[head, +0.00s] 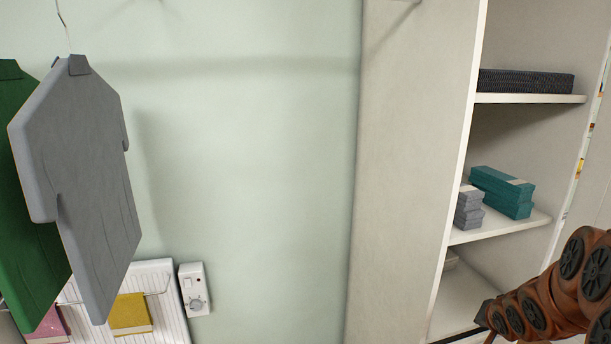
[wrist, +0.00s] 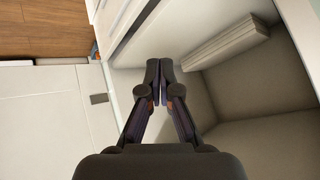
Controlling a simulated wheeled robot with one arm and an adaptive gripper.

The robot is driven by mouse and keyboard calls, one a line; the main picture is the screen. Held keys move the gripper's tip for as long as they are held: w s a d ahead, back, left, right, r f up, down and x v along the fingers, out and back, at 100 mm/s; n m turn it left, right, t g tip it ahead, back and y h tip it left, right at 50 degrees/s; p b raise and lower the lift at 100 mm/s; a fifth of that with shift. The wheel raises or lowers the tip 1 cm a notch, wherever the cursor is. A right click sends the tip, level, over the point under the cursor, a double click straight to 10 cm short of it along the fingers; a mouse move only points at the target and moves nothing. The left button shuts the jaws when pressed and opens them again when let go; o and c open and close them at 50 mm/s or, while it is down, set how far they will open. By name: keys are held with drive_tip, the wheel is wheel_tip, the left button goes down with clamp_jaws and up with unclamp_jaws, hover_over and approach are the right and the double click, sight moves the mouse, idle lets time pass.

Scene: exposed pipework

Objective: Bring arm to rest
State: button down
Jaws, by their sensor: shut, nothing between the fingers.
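My gripper (wrist: 160,84) shows in the wrist view with its two dark fingers together and nothing between them. It is in front of the open shelf unit, near the inside of a pale compartment (wrist: 270,110). In the head view my brown arm reaches in from the lower right, beside the lower part of the shelf unit (head: 417,180). The gripper fingers cannot be made out clearly in the head view.
Folded teal cloths (head: 505,192) and grey cloths (head: 469,207) lie on the middle shelf, with a dark stack (head: 525,82) above. A pale ridged object (wrist: 225,45) lies in the compartment near my gripper. Hanging shirts (head: 85,170), a radiator (head: 172,300) and a control box (head: 195,288) are at left.

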drive_tip(key=s+a+r+n+g+y+p, duration=0.1)
drive_tip(key=s+a+r+n+g, duration=0.1)
drive_tip(key=s+a, duration=0.6)
drive_tip(key=s+a+r+n+g+p, duration=0.1)
drive_tip(key=s+a+r+n+g, duration=0.2)
drive_tip(key=s+a, duration=0.5)
drive_tip(key=s+a+r+n+g+y+p, duration=0.1)
drive_tip(key=s+a+r+g, duration=0.4)
drive_tip(key=s, duration=1.4)
drive_tip(key=a+n+p, duration=0.1)
drive_tip(key=a+n, duration=0.1)
drive_tip(key=a, duration=0.2)
drive_tip(key=shift+s+r+y, duration=0.25)
drive_tip(key=shift+r+y, duration=0.05)
drive_tip(key=shift+r, duration=0.05)
drive_tip(key=shift+a, duration=0.15)
